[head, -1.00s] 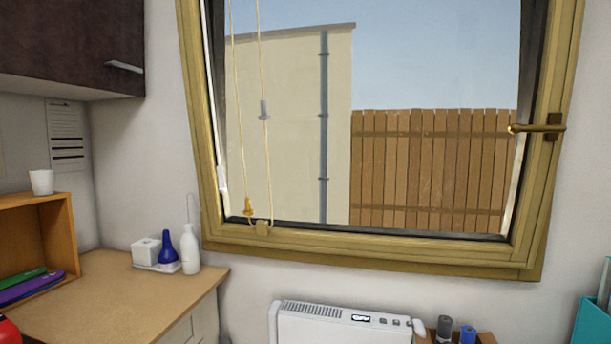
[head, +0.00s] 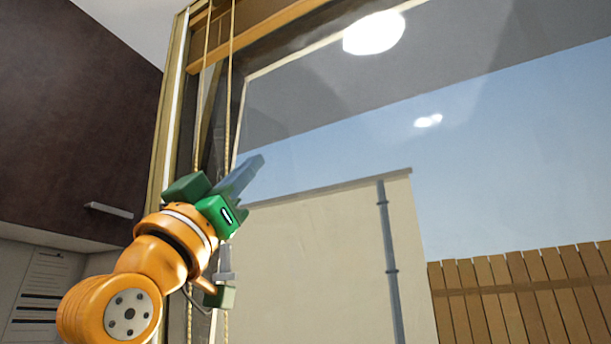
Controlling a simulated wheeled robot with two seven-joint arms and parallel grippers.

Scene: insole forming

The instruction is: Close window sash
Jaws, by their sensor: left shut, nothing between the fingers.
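The window sash holds a large glass pane (head: 330,140) that fills the right of the head view and reflects two bright lights. Beside the pane's left edge runs a dark gap against the light wooden window frame (head: 168,130). A wooden rail (head: 250,38) crosses at the top left. My left gripper (head: 250,170), green with grey fingers, is shut and empty. It is raised in front of the pane's left edge, pointing up and right; whether it touches the glass I cannot tell. The handle seen earlier is out of view. My right gripper is not in view.
Two pale cords (head: 229,70) hang down the left side of the window, passing close behind my left gripper. A dark wall cabinet (head: 70,110) with a metal handle (head: 108,210) is at the left. Outside are a pale wall (head: 310,260) and a wooden fence (head: 520,300).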

